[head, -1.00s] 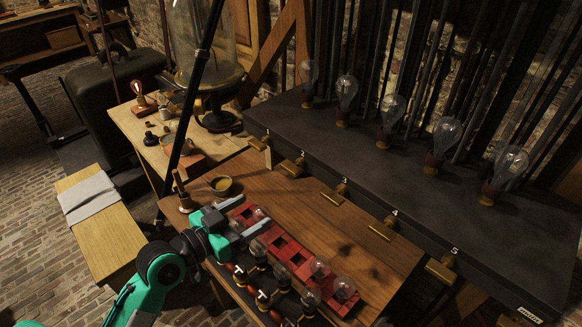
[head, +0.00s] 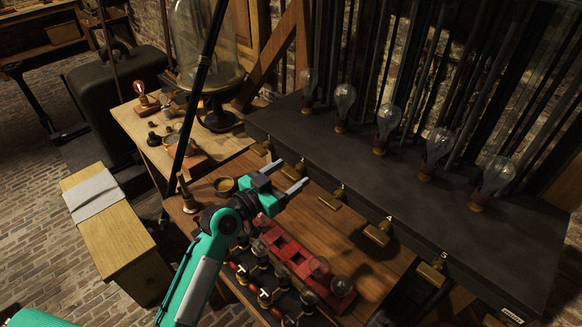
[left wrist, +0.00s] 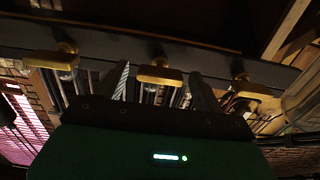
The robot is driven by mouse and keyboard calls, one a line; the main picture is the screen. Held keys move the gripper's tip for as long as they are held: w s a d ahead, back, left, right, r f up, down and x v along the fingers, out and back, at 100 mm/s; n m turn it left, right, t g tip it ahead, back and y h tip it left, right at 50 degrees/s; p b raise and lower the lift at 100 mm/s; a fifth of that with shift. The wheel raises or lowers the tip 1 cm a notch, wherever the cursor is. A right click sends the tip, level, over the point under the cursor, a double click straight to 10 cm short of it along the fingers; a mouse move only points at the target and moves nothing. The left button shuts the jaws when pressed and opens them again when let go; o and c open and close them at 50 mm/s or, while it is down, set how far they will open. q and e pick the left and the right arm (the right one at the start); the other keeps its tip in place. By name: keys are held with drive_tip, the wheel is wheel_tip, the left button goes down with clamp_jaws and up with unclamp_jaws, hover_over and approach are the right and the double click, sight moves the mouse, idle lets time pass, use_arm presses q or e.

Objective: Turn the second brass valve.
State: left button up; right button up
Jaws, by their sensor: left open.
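Brass valves line the front edge of the dark bench. In the left wrist view, the second brass valve (left wrist: 160,75) is the middle one of three and shows between my two fingers. I cannot tell that either finger touches it. The first valve (left wrist: 250,89) is to its right there and the third valve (left wrist: 52,60) to its left. The third valve also shows in the head view (head: 330,200). My right gripper is not in view.
The fourth (head: 378,234) and fifth (head: 432,273) valves are further right. Glass bulbs (head: 388,120) stand on the bench. A red jar rack (head: 290,250) lies below my left arm on the wooden table (head: 350,245). A brass bowl (head: 224,185) is left of the gripper.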

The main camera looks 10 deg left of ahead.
use_arm(q)
drive_tip(key=shift+w+d, duration=0.4)
drive_tip(key=shift+w, duration=0.15)
drive_tip(key=c, duration=1)
